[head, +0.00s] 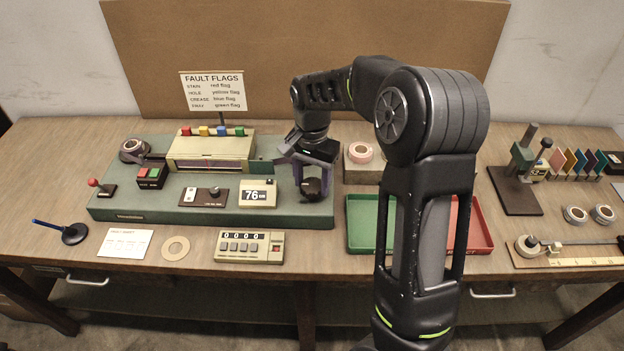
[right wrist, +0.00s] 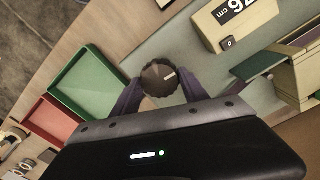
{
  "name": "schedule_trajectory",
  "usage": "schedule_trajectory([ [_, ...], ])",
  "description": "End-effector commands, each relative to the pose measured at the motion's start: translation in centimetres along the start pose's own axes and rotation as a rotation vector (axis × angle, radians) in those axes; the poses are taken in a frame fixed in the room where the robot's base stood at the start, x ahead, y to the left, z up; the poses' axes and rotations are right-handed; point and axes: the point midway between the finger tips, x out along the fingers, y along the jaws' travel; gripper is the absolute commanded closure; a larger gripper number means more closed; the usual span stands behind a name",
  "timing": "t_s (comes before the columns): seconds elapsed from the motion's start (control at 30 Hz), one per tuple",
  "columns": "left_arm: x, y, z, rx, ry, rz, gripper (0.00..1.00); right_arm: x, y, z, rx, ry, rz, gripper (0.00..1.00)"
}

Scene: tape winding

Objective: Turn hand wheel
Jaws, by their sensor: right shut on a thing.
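The hand wheel (head: 314,187) is a small dark round knob at the right end of the green winding machine base (head: 215,207). My left gripper is not in view.
A display reading 76 cm (head: 258,194) stands just left of the wheel. A green tray (head: 362,246) and a red tray (head: 484,247) lie to the right. A counter (head: 249,246) is in front. The FAULT FLAGS sign (head: 213,91) stands behind.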

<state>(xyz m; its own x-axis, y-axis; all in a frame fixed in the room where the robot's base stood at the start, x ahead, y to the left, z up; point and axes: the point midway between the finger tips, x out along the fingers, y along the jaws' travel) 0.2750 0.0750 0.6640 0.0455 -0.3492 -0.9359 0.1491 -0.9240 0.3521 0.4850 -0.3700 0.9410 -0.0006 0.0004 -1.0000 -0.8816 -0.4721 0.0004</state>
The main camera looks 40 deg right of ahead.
Motion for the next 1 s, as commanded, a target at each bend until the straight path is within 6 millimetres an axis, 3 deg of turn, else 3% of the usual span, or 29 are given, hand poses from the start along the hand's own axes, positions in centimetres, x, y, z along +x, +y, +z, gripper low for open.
schedule_trajectory([
  [0.3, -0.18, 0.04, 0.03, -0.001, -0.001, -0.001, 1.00, -0.09, -0.07, -0.06, 0.124, 0.002, -0.003, 0.89],
  [0.73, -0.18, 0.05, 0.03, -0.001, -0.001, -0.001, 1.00, -0.08, -0.07, -0.08, 0.139, 0.002, -0.003, 0.89],
  [0.77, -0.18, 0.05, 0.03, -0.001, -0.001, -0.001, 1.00, -0.08, -0.07, -0.08, 0.139, 0.002, -0.003, 0.47],
  [1.0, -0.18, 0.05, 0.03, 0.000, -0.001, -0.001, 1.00, -0.04, -0.04, -0.04, 0.138, 0.001, -0.002, 0.28],
])
